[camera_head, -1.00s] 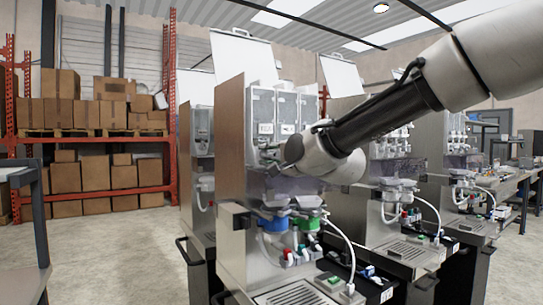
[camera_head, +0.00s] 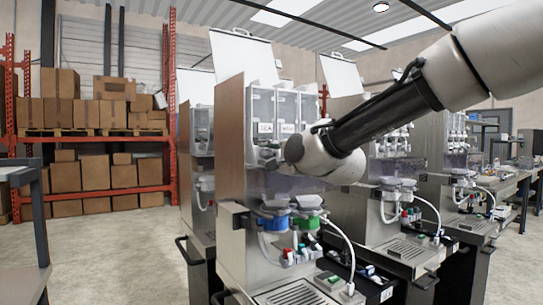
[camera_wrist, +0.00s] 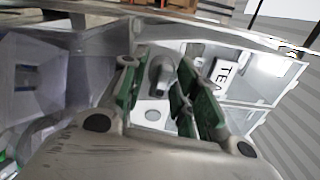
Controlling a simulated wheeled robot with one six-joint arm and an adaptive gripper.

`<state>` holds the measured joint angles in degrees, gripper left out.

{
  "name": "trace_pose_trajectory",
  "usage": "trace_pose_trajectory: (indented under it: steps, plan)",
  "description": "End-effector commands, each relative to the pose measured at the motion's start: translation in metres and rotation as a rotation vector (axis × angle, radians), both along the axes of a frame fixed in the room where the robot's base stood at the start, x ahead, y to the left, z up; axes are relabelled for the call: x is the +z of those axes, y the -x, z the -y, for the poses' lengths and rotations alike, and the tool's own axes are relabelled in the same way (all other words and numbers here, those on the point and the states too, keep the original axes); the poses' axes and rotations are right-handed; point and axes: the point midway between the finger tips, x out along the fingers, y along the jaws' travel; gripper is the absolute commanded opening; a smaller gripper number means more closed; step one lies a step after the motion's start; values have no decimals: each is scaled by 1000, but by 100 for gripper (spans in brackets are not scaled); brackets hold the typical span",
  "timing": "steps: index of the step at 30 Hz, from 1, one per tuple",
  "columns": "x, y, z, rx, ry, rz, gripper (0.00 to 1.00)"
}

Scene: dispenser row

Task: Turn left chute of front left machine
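The front left machine (camera_head: 231,190) has two clear containers with white labels at its top. In the wrist view, a label reading TEA (camera_wrist: 222,75) is on the container at right. A grey knob-like chute part (camera_wrist: 158,72) sits below that container's side. My gripper (camera_wrist: 158,88) has green-padded fingers, one on each side of the grey part. The fingers look apart, with a gap beside the part; firm contact is not visible. In the head view, my wrist mostly hides the gripper and the chutes at the machine's front.
Blue (camera_head: 272,223) and green (camera_head: 307,222) rimmed parts stand below on the same machine, with a white hose (camera_head: 345,245) at right. More machines (camera_head: 390,215) stand close at right. Shelves with boxes (camera_head: 80,175) are at the back left; the floor there is clear.

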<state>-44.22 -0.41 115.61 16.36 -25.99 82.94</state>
Motion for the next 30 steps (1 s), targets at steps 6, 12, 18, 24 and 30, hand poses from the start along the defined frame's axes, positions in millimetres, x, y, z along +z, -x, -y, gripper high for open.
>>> trace_pose_trajectory:
  steps: [6,12,18,24,30]
  plan:
    - [1,0,0,0,0,1,32]
    - [1,0,0,0,1,3,32]
    - [2,0,0,0,84,66,32]
    - [3,0,0,0,309,238,32]
    - [4,0,-1,0,562,429,32]
